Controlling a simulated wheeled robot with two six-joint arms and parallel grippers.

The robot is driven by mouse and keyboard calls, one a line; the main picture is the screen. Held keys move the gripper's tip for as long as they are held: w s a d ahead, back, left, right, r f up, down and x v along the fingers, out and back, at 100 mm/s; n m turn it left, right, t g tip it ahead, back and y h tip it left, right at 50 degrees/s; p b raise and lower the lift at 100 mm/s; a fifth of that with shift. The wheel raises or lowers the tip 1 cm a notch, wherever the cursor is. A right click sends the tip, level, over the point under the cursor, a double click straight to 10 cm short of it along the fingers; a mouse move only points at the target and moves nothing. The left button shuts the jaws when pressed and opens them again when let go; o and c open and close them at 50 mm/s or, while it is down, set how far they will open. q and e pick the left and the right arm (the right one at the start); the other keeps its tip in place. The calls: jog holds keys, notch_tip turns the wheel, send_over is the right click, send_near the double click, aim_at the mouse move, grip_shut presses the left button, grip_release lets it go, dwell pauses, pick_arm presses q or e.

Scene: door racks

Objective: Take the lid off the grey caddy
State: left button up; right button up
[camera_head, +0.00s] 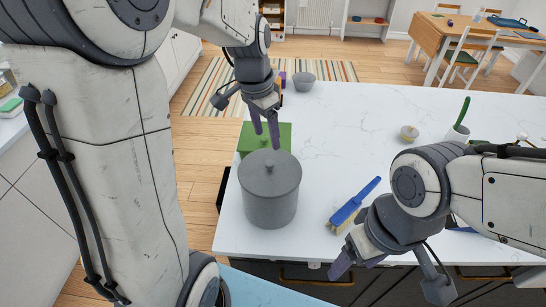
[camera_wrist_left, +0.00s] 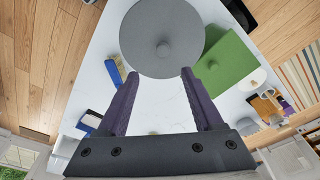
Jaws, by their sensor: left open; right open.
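The grey caddy (camera_head: 270,207) stands upright on the white counter near its left front edge. Its round grey lid (camera_head: 255,180) is on top, with a small knob (camera_head: 269,167) in the middle. The lid (camera_wrist_left: 150,25) and knob (camera_wrist_left: 163,48) also show in the left wrist view. My left gripper (camera_head: 266,138) is open and empty, just behind the caddy and above the green box; its fingers point down and are apart from the knob. My right gripper (camera_head: 390,280) is open and empty at the counter's front edge, right of the caddy.
A green box (camera_head: 283,137) stands right behind the caddy. A blue-handled brush (camera_head: 352,207) lies to its right. A grey bowl (camera_head: 304,82), a small round brush (camera_head: 409,133) and a pot with a green handle (camera_head: 459,127) stand further back. The counter's middle is clear.

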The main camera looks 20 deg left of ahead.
pick_arm(q)
jog(key=p, duration=0.1)
send_over(270, 163)
jog(key=f, duration=0.5)
jog(key=shift+s+a, duration=0.2)
jog(key=shift+a, duration=0.05)
notch_tip(270, 163, down, 4)
jog(key=shift+d+p, duration=0.15)
jog(key=shift+p, duration=1)
jog(key=shift+w+f, duration=0.15)
jog(key=shift+f, duration=0.45)
grip_shut()
